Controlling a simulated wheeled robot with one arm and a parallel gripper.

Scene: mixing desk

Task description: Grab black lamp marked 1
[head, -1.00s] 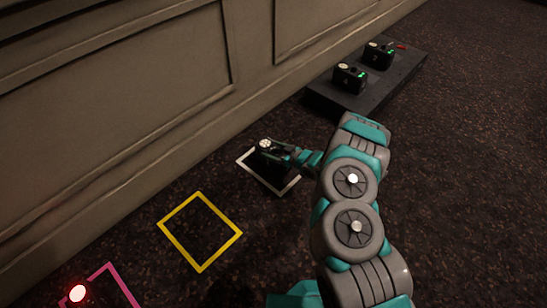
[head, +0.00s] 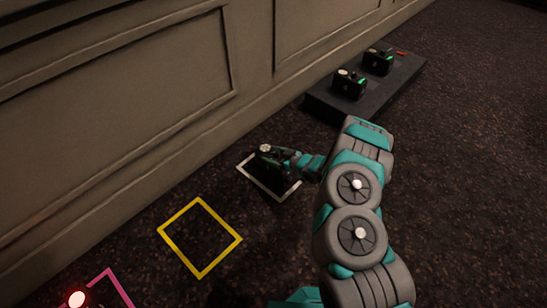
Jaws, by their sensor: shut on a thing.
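A small black lamp (head: 265,149) with a pale round top is at the upper corner of the white square outline (head: 268,188) on the floor. My gripper (head: 279,156) reaches it from the right and is shut on it. My fingers and arm hide part of the lamp. Its number is not readable, and I cannot tell whether it touches the floor. Two other black lamps, a nearer one (head: 349,84) and a farther one (head: 377,62), stand on a dark platform (head: 350,110).
A panelled wall (head: 110,110) runs along the left, close to the held lamp. A yellow square outline (head: 200,238) and a pink outline (head: 112,278) with a glowing red light (head: 77,298) lie at lower left. A small red item (head: 401,53) is on the platform. The carpet at right is clear.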

